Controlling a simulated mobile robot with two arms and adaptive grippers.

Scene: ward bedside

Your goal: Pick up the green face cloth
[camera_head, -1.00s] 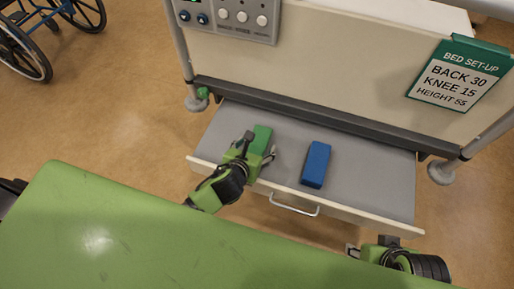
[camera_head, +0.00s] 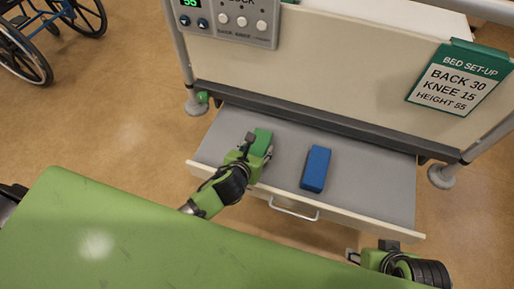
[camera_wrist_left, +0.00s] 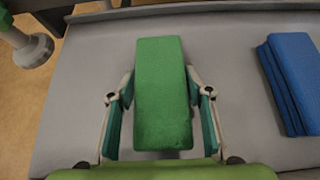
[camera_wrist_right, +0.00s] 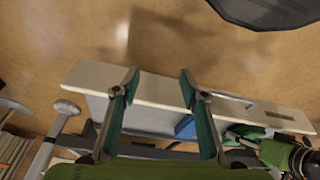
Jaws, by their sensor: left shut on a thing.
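The green face cloth (camera_head: 261,142) is a folded block in the open drawer, left of the blue cloth. My left gripper (camera_head: 254,155) has its fingers on either side of it. In the left wrist view the green cloth (camera_wrist_left: 163,95) lies between the two fingers (camera_wrist_left: 163,115), which are shut on its sides. I cannot tell whether it is off the drawer floor. My right gripper (camera_wrist_right: 158,80) is open and empty in the right wrist view, outside the drawer front; in the head view it is at the lower right, partly hidden.
A folded blue cloth (camera_head: 316,168) lies in the drawer (camera_head: 365,180), right of the green one. The drawer's handle (camera_head: 294,209) is at its front. The bed end panel (camera_head: 330,60) rises behind. A wheelchair (camera_head: 50,35) stands far left.

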